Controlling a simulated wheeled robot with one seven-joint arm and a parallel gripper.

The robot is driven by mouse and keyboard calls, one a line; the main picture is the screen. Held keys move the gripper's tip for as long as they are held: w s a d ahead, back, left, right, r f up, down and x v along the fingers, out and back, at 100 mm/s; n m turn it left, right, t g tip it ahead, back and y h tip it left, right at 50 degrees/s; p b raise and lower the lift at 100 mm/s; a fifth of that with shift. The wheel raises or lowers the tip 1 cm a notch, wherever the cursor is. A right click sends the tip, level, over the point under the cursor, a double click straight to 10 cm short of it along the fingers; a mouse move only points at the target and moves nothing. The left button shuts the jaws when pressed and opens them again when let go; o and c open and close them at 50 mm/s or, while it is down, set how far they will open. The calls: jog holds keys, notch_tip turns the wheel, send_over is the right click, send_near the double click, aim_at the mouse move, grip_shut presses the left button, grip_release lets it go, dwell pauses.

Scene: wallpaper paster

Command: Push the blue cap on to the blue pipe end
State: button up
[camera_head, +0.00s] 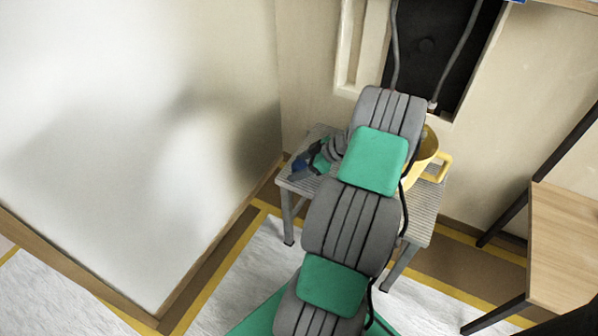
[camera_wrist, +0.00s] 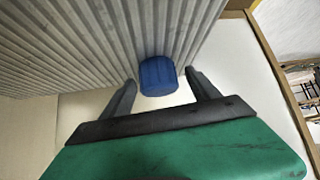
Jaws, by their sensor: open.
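The blue cap (camera_wrist: 157,76) is a short ribbed cylinder at the edge of the grey slatted stool top in the wrist view. My gripper (camera_wrist: 161,80) is open, with one dark finger on each side of the cap. Small gaps show between the cap and the fingers, so it is not clasped. In the head view my gripper is partly hidden behind my arm. I cannot make out a blue pipe end in either view.
A dark wall recess (camera_head: 445,45) with grey pipes is behind. A wooden table (camera_head: 562,235) stands right. A pale panel (camera_head: 130,120) fills the left.

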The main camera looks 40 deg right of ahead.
jog(key=shift+r, duration=0.1)
jog(key=c, duration=1.4)
